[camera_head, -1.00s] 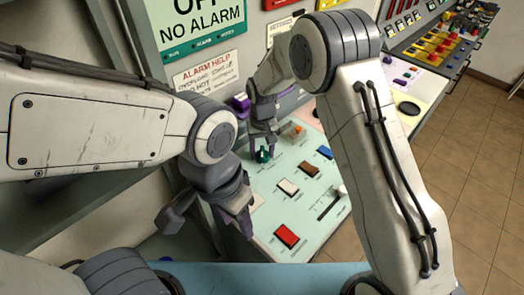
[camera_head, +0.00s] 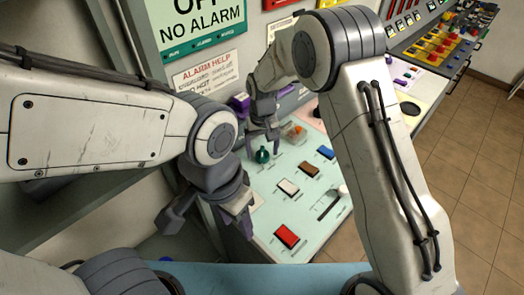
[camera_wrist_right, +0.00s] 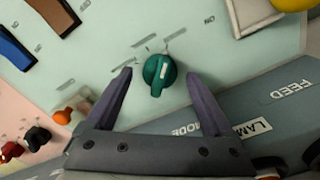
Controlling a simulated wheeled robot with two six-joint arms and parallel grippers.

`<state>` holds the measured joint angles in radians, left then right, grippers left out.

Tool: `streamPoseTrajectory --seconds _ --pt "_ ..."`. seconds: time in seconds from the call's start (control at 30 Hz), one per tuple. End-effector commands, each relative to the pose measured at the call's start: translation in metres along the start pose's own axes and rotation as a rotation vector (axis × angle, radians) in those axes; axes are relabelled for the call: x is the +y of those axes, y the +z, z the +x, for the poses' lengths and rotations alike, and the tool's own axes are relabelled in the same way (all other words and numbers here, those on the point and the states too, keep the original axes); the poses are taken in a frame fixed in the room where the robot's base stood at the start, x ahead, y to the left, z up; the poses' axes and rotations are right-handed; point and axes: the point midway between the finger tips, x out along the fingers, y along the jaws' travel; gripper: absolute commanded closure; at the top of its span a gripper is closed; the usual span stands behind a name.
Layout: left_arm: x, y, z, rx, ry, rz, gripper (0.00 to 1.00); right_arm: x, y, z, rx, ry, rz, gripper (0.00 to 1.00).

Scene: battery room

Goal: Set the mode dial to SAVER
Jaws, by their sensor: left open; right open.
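The mode dial is a round teal-green knob (camera_head: 262,156) on the pale green panel (camera_head: 262,222). In the right wrist view the dial (camera_wrist_right: 158,75) shows a light pointer mark directed up and slightly right, among small labels too blurred to read. My right gripper (camera_head: 263,138) is open and empty just behind and above the dial. In the wrist view its fingertips lie on either side of the dial, with visible gaps. My left gripper (camera_head: 208,222) is open and empty at the panel's left front edge, apart from the dial.
Near the dial are a white switch (camera_head: 288,187), a brown switch (camera_head: 308,169), a blue switch (camera_head: 326,152) and a red switch (camera_head: 287,237). A slider slot (camera_head: 328,208) and an orange knob (camera_head: 297,131) are also close. My right arm covers the panel's right side.

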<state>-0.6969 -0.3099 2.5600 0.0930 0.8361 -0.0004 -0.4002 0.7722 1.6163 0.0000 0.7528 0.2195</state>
Motion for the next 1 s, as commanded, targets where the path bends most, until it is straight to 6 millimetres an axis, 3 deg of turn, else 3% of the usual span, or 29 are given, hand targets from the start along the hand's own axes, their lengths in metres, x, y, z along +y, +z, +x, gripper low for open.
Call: streamPoseTrajectory --seconds 0.3,0.5,1.0 --pt "-0.001 0.001 0.012 0.0 0.0 0.0 0.5 0.0 -0.002 -0.062 0.008 -0.002 0.001 0.14" --pt "-0.001 0.001 0.014 0.0 0.0 0.0 0.5 0.0 -0.001 -0.088 0.005 -0.001 0.001 0.14" --pt "-0.001 0.001 0.014 0.0 0.0 0.0 0.5 0.0 0.0 -0.095 0.002 0.0 0.001 0.14"
